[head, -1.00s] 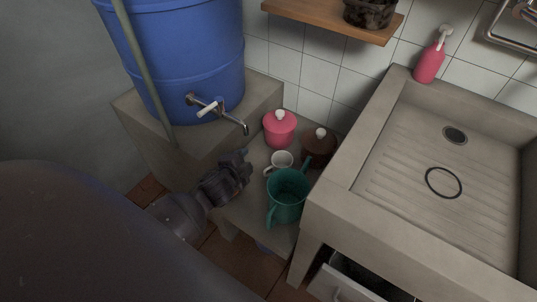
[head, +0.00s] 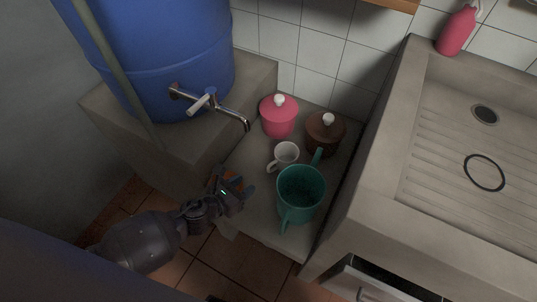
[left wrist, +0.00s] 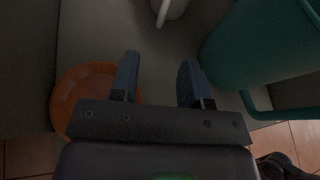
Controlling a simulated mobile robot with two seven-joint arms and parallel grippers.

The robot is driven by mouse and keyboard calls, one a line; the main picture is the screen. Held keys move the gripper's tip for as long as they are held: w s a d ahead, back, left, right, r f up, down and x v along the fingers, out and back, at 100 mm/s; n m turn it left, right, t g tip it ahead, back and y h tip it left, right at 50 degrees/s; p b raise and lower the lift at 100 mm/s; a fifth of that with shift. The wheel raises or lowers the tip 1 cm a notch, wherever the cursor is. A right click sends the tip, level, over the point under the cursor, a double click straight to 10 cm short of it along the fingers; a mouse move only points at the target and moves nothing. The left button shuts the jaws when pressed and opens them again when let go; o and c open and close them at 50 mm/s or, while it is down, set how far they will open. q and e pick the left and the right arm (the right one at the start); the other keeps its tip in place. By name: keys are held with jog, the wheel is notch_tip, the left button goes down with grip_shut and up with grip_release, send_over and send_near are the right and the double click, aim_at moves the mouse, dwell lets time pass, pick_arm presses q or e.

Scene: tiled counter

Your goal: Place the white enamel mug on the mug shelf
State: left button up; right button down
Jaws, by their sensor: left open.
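The white enamel mug (head: 288,151) stands upright on the low concrete ledge, its handle toward the lower left. In the left wrist view, the mug (left wrist: 172,8) shows only partly at the top edge, beyond the fingertips. My left gripper (head: 239,182) is open and empty, to the lower left of the mug and apart from it. Its two fingers (left wrist: 158,65) point toward the mug in the left wrist view. A wooden shelf (head: 397,4) shows only as a strip at the top; I cannot tell whether it is the mug shelf. My right gripper is not in view.
A teal jug (head: 301,190) stands close right of the mug; pink (head: 278,119) and brown (head: 323,135) lidded pots stand behind. An orange bowl (left wrist: 82,88) lies by my left finger. A blue barrel's tap (head: 225,110) juts out left; a concrete sink (head: 385,165) rises right.

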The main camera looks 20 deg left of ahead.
aim_at(268, 171)
pick_arm(q)
jog(key=shift+f+m, duration=0.25)
jog(key=shift+m, duration=0.05)
jog(key=shift+w+d+f, duration=0.1)
jog(key=shift+w+d, duration=0.05)
jog(key=shift+w, duration=0.05)
jog(key=b+x, duration=0.1)
jog(key=x, duration=0.4)
jog(key=b+x, duration=0.1)
jog(key=x, duration=0.2)
jog(key=shift+w+d+f+b, duration=0.1)
jog(key=shift+w+d+b, duration=0.1)
jog(key=shift+w+b, duration=0.15)
jog(key=shift+w+d+f, duration=0.15)
jog(key=shift+w, duration=0.15)
jog(key=shift+w+d, duration=0.1)
jog(key=shift+w, duration=0.2)
grip_shut()
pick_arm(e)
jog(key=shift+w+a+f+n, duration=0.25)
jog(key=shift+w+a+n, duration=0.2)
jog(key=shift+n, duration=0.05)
